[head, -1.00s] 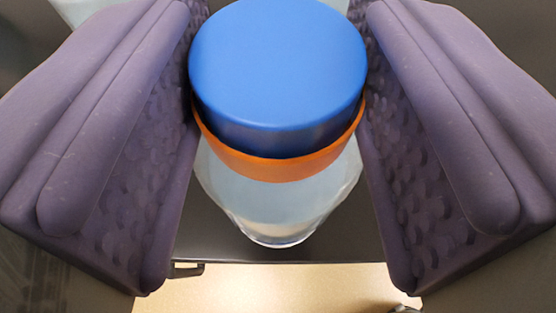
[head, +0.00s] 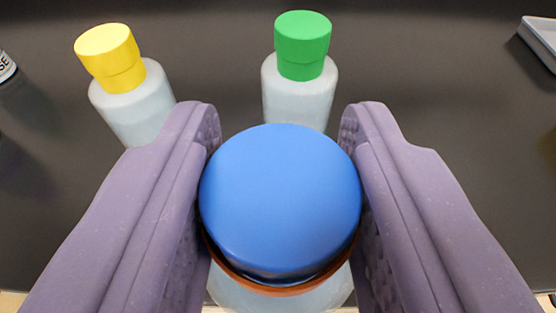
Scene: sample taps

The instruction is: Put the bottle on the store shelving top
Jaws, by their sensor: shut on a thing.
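A bottle with a blue cap (head: 280,200) and an orange ring under the cap is between the two purple fingers of my gripper (head: 280,180). The fingers are shut on it at the cap. Its pale, clear body shows below the cap at the bottom of the view, and most of it is hidden by the cap. I cannot tell whether its base touches anything. I cannot make out the store shelving top for sure.
A yellow-capped bottle (head: 130,88) and a green-capped bottle (head: 300,75) stand on a dark surface (head: 420,80) beyond my gripper. A grey tray (head: 541,40) is at the far right edge. A small labelled item (head: 5,68) shows at the left edge.

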